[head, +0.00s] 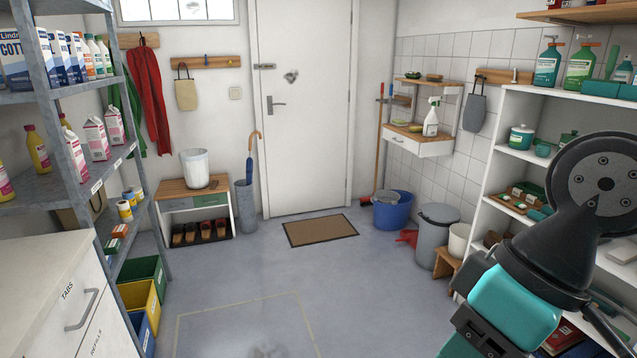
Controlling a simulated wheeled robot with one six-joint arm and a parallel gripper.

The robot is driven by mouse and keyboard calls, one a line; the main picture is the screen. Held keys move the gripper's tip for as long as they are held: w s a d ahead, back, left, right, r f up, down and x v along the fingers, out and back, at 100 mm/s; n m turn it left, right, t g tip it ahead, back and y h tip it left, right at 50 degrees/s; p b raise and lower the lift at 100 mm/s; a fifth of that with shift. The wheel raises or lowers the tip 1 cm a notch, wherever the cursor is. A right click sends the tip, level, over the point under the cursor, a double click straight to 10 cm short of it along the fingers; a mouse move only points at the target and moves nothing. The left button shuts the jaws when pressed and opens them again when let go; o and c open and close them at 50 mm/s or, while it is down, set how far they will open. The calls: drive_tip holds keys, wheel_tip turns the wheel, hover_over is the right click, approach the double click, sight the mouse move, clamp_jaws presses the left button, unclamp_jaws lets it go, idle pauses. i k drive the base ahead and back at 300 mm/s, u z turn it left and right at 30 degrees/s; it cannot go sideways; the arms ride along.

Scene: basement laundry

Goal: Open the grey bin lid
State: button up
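The grey bin (434,247) stands on the floor at the right, against the tiled wall. Its round grey lid (439,213) lies level on top and looks shut. My arm's black and teal links fill the lower right of the head view, nearer to the camera than the bin. No gripper fingers show, so I cannot see where my gripper is relative to the lid or whether it is open.
A blue bucket (394,213) and red dustpan (407,237) are left of the bin. The middle floor (245,285) is clear.

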sight(435, 212)
drive_tip(key=u, duration=0.25)
drive_tip(key=i, duration=2)
drive_tip(key=z, duration=0.5)
drive_tip(key=i, duration=1.8)
drive_tip(key=z, duration=0.5)
